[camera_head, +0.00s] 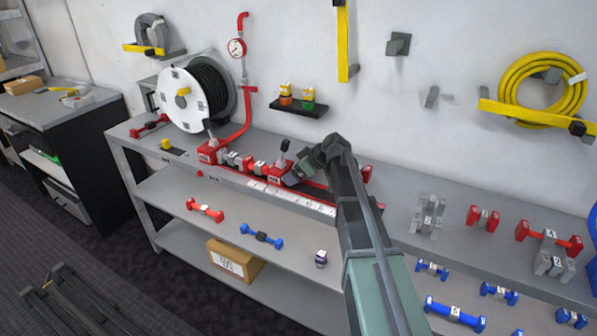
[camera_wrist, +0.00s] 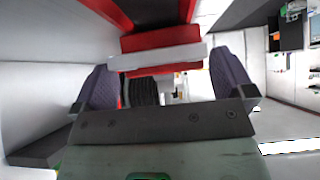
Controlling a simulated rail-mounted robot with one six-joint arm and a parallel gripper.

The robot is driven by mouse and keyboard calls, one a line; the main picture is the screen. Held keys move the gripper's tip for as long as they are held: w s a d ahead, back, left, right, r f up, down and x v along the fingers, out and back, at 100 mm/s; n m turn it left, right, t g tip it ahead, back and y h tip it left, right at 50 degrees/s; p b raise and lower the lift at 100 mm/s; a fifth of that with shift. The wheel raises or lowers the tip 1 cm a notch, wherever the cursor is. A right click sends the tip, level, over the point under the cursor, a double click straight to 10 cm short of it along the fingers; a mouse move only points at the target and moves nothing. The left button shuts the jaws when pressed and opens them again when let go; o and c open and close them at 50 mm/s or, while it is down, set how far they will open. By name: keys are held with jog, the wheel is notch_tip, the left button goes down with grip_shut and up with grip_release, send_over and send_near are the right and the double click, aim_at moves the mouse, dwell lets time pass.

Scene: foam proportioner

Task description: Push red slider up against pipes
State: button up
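A red slider block (camera_head: 280,174) with a lever on top sits on the red rail of the long bench. To its left, a row of grey and red pipe pieces (camera_head: 240,162) lies along the rail, reaching towards another red block (camera_head: 211,151). My gripper (camera_head: 294,177) is at the slider's right side, low over the rail. In the wrist view my gripper (camera_wrist: 165,82) has its two dark fingers wide apart. A red block with a white band (camera_wrist: 160,52) shows ahead between them. I cannot tell whether the fingers touch it.
A white scale strip (camera_head: 290,197) runs along the bench front. A hose reel (camera_head: 190,98) and a red pipe with a gauge (camera_head: 237,47) stand behind at left. Loose grey pipe pieces (camera_head: 428,215) and red ones (camera_head: 482,217) lie on the bench at right.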

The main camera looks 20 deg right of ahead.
jog(key=p+v, duration=0.7)
jog(key=v, duration=0.3)
jog(key=shift+r, duration=0.25)
jog(key=shift+s+d, duration=0.1)
jog(key=shift+d, duration=0.05)
